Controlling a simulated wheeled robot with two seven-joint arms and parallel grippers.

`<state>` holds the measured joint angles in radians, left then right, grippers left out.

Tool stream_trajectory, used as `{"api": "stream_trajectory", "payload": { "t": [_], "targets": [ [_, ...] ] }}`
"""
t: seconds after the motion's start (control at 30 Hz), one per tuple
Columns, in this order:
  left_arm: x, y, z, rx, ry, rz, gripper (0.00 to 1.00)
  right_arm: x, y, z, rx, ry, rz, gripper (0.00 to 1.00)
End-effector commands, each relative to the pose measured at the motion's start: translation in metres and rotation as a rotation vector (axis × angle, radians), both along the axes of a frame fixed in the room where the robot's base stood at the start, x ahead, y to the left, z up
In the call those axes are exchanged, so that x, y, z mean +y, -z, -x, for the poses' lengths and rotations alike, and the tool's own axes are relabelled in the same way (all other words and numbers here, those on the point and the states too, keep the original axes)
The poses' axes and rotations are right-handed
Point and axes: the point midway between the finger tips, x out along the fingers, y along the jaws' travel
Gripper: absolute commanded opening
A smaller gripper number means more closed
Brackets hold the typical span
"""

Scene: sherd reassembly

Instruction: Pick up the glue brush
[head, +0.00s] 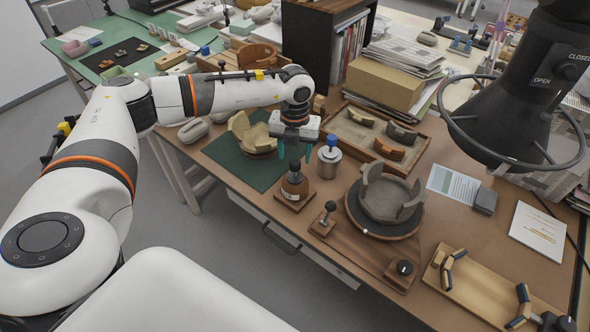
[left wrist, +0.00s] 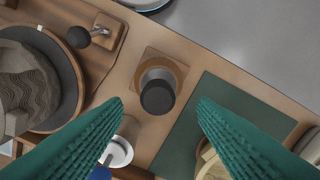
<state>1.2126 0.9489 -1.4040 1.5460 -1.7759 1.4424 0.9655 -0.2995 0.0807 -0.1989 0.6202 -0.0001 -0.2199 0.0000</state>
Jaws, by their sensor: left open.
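A brown bottle (head: 293,188) with a black knob-like cap (head: 295,166) stands upright on a small wooden base. The cap is likely the glue brush's handle; any bristles are hidden. My left gripper (head: 295,153) is open, its two teal fingers pointing down just above the cap. In the left wrist view the black cap (left wrist: 158,97) lies between the fingertips (left wrist: 160,103) with space on both sides. I see no contact. My right gripper is not in view.
A metal tin with a blue top (head: 329,158) stands close right of the bottle. A grey sherd vessel (head: 386,196) sits on a turntable. A green mat (head: 225,155) carries a pale vessel. A sherd tray (head: 405,165) lies behind. A black hood (head: 530,100) hangs at right.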

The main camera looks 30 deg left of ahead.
Motion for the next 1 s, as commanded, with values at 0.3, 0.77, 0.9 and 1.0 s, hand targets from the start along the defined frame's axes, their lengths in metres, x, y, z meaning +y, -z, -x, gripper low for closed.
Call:
{"api": "stream_trajectory", "payload": {
  "t": [0.3, 0.77, 0.9, 1.0],
  "targets": [
    [-0.003, 0.031, 0.004, 0.003, 0.002, 0.001, 0.53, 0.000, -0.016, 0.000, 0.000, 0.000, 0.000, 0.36],
    [-0.003, 0.057, 0.003, -0.002, 0.001, 0.002, 0.51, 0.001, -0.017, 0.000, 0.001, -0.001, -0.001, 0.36],
    [-0.003, 0.057, 0.003, -0.001, 0.001, 0.002, 0.28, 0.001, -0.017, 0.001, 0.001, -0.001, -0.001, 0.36],
    [-0.003, 0.057, 0.003, -0.001, 0.001, 0.002, 0.15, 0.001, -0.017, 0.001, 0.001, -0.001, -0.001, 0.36]
  ]
}}
